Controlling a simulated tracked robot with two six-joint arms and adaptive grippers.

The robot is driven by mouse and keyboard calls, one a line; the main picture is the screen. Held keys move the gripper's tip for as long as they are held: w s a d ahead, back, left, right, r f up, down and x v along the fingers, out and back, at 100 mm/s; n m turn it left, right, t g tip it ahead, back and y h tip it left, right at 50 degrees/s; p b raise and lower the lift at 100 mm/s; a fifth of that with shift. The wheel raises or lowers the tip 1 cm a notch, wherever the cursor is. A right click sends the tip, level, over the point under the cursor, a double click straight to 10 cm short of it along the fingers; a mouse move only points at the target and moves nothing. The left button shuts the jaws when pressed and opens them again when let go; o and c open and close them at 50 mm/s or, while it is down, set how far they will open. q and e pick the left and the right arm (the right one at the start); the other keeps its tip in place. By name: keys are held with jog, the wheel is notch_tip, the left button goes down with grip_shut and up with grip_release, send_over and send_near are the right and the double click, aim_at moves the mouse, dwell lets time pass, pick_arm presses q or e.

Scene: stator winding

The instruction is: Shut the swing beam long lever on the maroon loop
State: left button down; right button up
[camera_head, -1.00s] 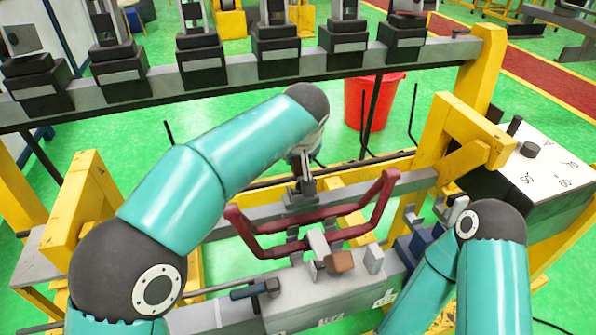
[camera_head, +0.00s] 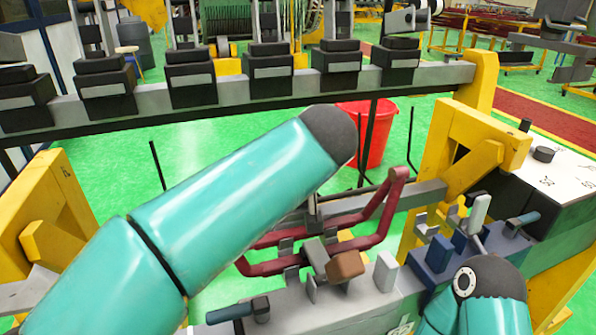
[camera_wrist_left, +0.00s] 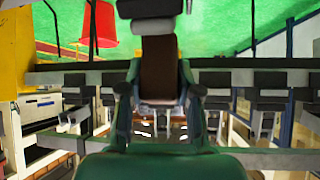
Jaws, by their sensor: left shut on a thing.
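The maroon loop (camera_head: 278,267) lies across the fixture in the head view, its right end rising to a bent tip. Its middle passes by grey clamp parts and is partly covered by my left arm. My left gripper is hidden behind that arm in the head view. In the left wrist view my left gripper (camera_wrist_left: 160,98) is shut on a dark brown upright bar (camera_wrist_left: 159,70), which I take to be the swing beam long lever. The grey swing beam (camera_head: 412,197) shows behind the loop. My right gripper is out of sight; only its arm shows at lower right.
A brown block (camera_head: 346,266) and a grey block sit on the front beam (camera_head: 300,312). Yellow frame posts (camera_head: 455,150) flank the fixture. A rail with several black blocks (camera_head: 270,70) runs behind. A red bucket (camera_head: 376,130) stands on the green floor.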

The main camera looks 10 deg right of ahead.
pick_arm(q)
jog(key=shift+s+f, duration=0.2)
